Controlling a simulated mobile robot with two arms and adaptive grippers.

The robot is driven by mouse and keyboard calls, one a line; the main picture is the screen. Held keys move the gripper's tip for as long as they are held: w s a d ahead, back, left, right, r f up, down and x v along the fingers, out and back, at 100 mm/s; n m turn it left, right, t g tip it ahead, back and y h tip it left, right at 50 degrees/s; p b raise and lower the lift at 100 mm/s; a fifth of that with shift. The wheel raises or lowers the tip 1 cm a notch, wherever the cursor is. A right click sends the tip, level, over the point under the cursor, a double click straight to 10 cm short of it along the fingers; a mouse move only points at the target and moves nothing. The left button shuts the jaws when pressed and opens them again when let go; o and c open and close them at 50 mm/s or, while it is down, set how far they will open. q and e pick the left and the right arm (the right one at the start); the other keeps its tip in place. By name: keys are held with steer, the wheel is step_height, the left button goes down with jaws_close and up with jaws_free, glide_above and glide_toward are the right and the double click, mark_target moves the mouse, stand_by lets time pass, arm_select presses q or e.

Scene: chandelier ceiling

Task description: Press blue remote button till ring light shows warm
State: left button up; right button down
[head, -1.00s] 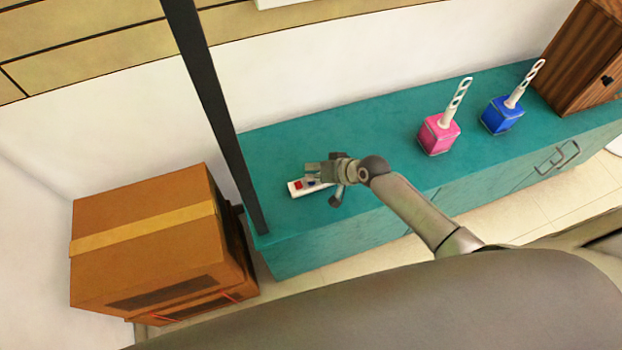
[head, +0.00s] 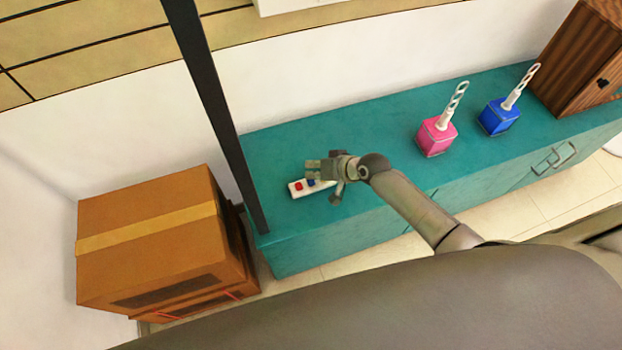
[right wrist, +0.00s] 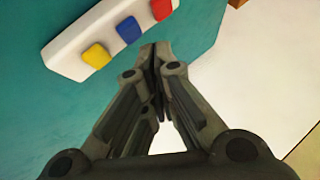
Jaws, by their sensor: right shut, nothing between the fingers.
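A white remote (head: 298,192) lies on the teal cabinet top near its left end. In the head view its red button (head: 298,186) and blue button (head: 311,182) show; the rest is partly behind my right gripper (head: 315,168). The right wrist view shows the whole button row on the remote (right wrist: 70,48): yellow (right wrist: 96,55), blue (right wrist: 128,30) and red (right wrist: 161,9). My right gripper (right wrist: 157,50) is shut and empty, its tips close beside the blue button in the picture. I cannot tell whether they touch it. No ring light shows. My left gripper is not in view.
A pink bottle (head: 436,136) and a blue bottle (head: 498,117) with white twisted stems stand right on the cabinet top (head: 385,125). A wooden box (head: 572,75) stands beyond them. Cardboard boxes (head: 150,270) are stacked at the left. A dark post (head: 215,100) rises by the cabinet's left end.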

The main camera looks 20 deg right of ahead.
steer(key=shift+r+p, duration=2.05)
steer(key=shift+r, duration=0.3)
steer(key=shift+f, duration=0.1)
stand_by(1.5)
